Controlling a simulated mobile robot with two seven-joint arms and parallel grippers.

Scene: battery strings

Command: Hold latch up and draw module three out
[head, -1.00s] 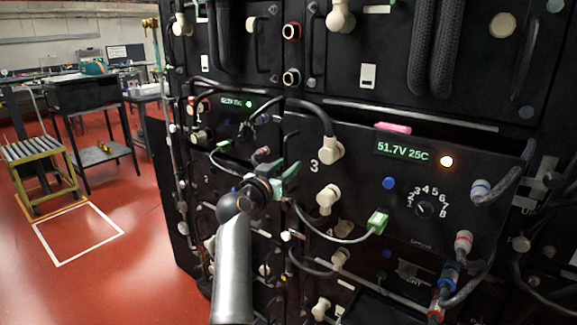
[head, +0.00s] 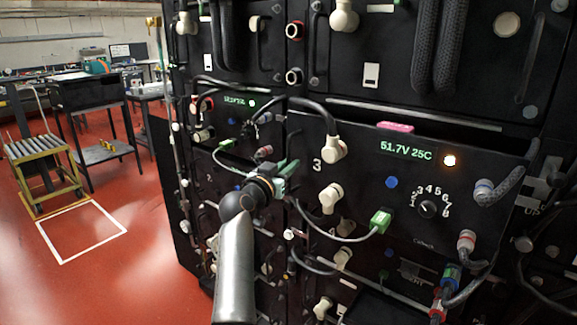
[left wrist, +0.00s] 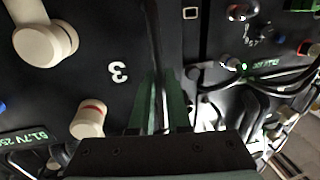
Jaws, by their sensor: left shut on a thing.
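Module three (head: 360,170) is a black panel marked "3" in the rack, with a lit "51.7V 25C" display, a dial and cream connectors. The "3" panel (left wrist: 105,105) also shows, turned over, in the left wrist view. My left gripper (head: 286,170) is at the panel's left edge. In the left wrist view its green fingers (left wrist: 163,92) are closed around a thin dark bar (left wrist: 157,45), which looks like the module's handle. A grey latch-like part (head: 548,170) stands by the "UP" label at the panel's right. My right gripper is out of view.
A green-plugged cable (head: 380,220) hangs across the panel's lower front. A yellow roller cart (head: 40,165) and a black table (head: 95,100) stand left, on open red floor.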

